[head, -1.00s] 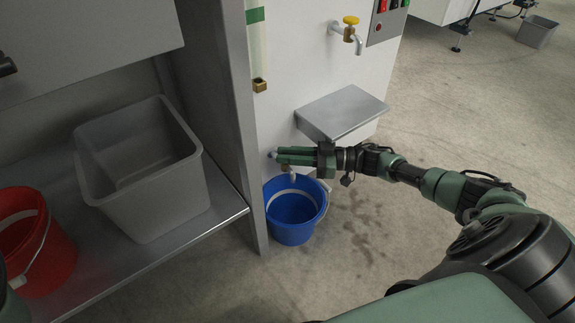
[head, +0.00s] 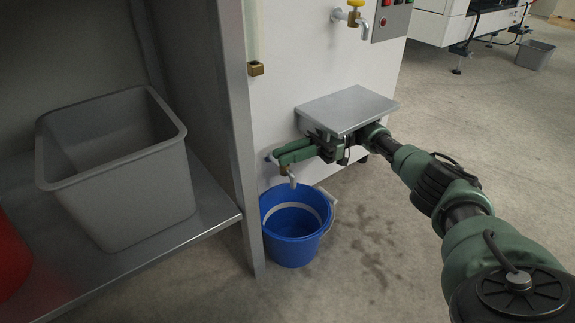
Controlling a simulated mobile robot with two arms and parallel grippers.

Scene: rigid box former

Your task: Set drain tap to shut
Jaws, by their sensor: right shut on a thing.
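The drain tap (head: 291,176) is on the lower part of the white machine front, with its grey spout pointing down over a blue bucket (head: 292,250). My right gripper (head: 284,153) reaches in from the right, below the grey shelf plate, and is shut on the tap's handle. The fingers hide most of the handle, so its angle is hard to read. No stream of water shows between the spout and the bucket. My left gripper is not in view.
A small grey metal shelf (head: 346,108) juts out just above my right gripper. A metal rack at left holds a grey bin (head: 113,165) and a red bucket (head: 10,258). The floor at right is open.

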